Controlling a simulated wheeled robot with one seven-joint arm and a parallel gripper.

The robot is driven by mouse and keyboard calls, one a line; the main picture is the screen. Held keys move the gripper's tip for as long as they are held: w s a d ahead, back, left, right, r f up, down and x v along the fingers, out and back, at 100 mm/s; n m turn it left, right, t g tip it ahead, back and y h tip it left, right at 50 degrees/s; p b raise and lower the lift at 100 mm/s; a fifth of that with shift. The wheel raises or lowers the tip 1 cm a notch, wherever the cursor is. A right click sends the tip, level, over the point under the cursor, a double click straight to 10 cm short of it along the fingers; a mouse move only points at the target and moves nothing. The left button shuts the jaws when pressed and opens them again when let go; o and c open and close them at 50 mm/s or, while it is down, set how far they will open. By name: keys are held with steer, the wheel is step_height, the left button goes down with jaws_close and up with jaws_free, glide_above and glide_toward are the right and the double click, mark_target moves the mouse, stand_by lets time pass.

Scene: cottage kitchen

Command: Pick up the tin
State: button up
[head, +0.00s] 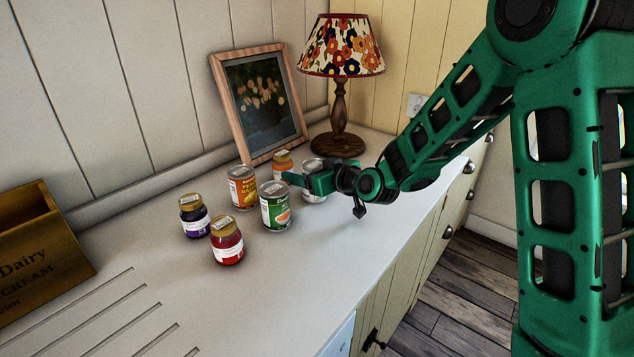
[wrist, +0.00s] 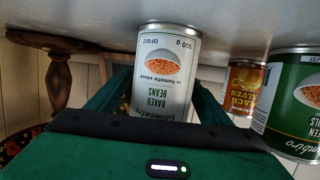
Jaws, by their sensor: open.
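Several tins stand on the pale worktop. A white baked beans tin (wrist: 166,75) is between the fingers of my gripper (wrist: 158,92) in the upside-down wrist view. In the head view this tin (head: 313,165) stands upright at the right of the group, partly hidden by my gripper (head: 299,181). My gripper is open and low over the worktop, with a finger on either side of the tin; I cannot tell whether they touch it. A green lentils tin (head: 275,210) stands close by on the left, with a peach halves tin (head: 243,190) behind it.
An orange-labelled item (head: 283,162) stands behind the group. A purple jar (head: 194,218) and a red jar (head: 227,243) are to the left. A lamp (head: 340,100) and a framed picture (head: 258,103) stand at the back. A wooden crate (head: 45,270) is far left. The front worktop (head: 270,305) is clear.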

steer(key=c, duration=1.4)
steer(key=shift+r, duration=0.1)
